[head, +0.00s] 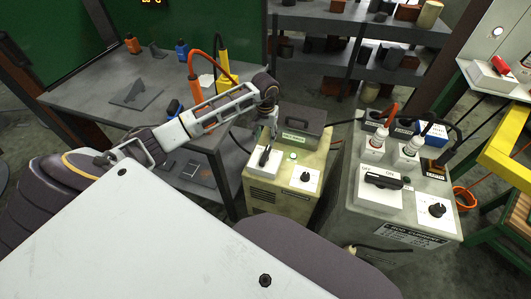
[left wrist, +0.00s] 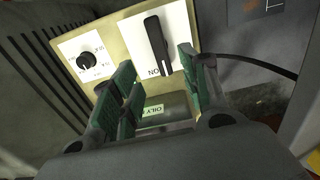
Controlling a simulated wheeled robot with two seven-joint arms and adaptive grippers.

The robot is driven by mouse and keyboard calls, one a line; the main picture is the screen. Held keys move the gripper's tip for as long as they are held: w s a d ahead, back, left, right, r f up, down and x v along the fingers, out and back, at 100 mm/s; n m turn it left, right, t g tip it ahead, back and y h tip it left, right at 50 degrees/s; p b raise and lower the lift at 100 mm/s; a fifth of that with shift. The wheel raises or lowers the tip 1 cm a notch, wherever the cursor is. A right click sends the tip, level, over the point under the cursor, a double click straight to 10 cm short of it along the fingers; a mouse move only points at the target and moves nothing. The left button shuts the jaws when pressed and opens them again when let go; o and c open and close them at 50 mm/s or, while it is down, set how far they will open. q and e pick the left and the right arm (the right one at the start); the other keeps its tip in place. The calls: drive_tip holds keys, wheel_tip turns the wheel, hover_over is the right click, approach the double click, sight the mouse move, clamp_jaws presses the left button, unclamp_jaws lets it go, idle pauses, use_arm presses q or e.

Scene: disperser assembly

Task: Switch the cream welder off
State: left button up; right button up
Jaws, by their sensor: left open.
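The cream welder (head: 256,191) stands in the middle of the head view, with a dark top and handle. Its black lever switch (head: 264,157) sits on a white plate, beside a small green lamp (head: 293,156) and a black dial (head: 306,177). My left gripper (head: 271,128) hangs just above and behind the switch; its fingers are hard to make out there. In the left wrist view the green-padded fingers (left wrist: 156,64) are apart, and the black lever (left wrist: 158,44) shows in the gap between their tips. An "ON" label is beside the lever. Contact cannot be told. My right gripper is out of view.
A grey welder (head: 350,221) with its own lever and dial stands close to the right. Shelves (head: 345,28) stand behind. A dark cable (left wrist: 255,64) runs beside the cream welder.

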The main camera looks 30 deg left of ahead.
sight(265, 153)
use_arm(q)
wheel_tip(265, 153, down, 8)
drive_tip(key=shift+f, duration=0.8)
drive_tip(key=shift+f+b, duration=0.3)
drive_tip(key=shift+f, duration=0.2)
drive_tip(key=shift+c, duration=0.9)
drive_tip(key=c, duration=0.7)
clamp_jaws()
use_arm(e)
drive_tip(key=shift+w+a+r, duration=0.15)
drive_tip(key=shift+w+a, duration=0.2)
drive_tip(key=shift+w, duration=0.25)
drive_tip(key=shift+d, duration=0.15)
